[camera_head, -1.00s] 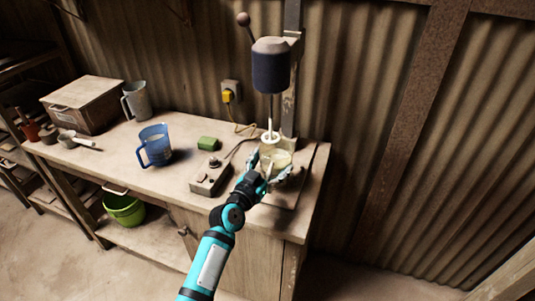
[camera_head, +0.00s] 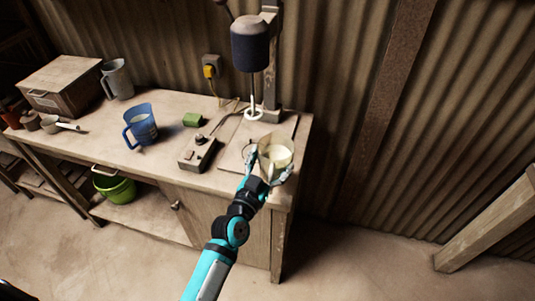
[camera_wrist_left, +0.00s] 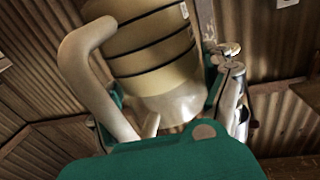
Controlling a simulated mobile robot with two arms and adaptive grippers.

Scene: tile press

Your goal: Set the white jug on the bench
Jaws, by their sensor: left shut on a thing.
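The white jug (camera_head: 277,152), cream in this light, is held by my left gripper (camera_head: 268,174) at the right end of the bench (camera_head: 226,184). Its open top shows in the head view. In the left wrist view the jug (camera_wrist_left: 150,45) is large and close, with dark bands around its body and a thick handle on the left. My left gripper's fingers are around its lower body. I cannot tell whether its base touches the board below. My right gripper is not in view.
A mixer (camera_head: 250,46) with a white disc on its shaft stands behind the jug. Bare bench top lies in front of the blue jug.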

